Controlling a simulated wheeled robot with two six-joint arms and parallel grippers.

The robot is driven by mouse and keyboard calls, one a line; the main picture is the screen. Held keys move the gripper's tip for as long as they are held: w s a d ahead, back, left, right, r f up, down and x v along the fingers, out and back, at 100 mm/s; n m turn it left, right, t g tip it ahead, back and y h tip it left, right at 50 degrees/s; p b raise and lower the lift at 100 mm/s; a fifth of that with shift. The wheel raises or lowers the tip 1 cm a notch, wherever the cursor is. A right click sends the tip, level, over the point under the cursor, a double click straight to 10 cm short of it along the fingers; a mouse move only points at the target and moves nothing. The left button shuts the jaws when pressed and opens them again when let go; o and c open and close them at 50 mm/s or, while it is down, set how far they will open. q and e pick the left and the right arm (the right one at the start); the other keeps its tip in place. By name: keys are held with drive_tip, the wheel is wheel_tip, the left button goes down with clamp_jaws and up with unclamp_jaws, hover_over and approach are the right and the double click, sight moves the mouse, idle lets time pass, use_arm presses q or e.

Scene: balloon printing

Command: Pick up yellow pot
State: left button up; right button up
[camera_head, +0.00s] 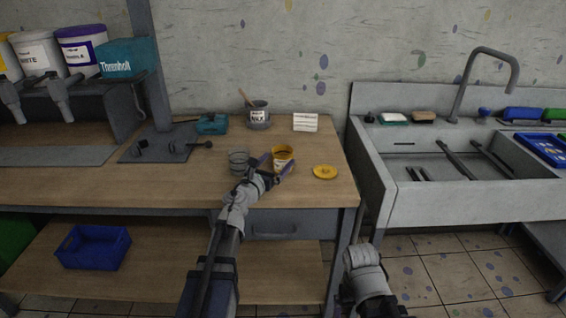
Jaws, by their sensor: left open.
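The yellow pot (284,153) stands upright on the wooden workbench, with its top open and dark inside. A round yellow lid (325,172) lies flat on the bench to its right. My left gripper (273,168) is open at the near side of the pot, its fingers reaching toward the pot's lower part. It hides some of the pot's near side, and I cannot tell whether the fingers touch it. My right arm shows at the bottom right of the middle, in front of the bench; its fingertips cannot be made out.
A grey pot (238,161) stands close left of the yellow pot. Behind are a grey pot with a stick (258,115), a white card (305,122) and a teal object (212,124). A sink (460,180) stands right, beyond a gap.

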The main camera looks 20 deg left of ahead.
sight(287, 149)
use_arm(q)
drive_tip(key=w, duration=0.3)
drive_tip(key=w+d, duration=0.1)
drive_tip(key=w, duration=0.1)
drive_tip(key=shift+w+r, duration=0.1)
drive_tip(key=shift+r, duration=0.15)
drive_tip(key=c, duration=1.2)
drive_tip(key=shift+r+p, duration=0.1)
drive_tip(key=shift+p, duration=0.2)
drive_tip(key=shift+c, duration=0.2)
wheel_tip(287, 149, up, 10)
drive_tip(key=p, duration=1)
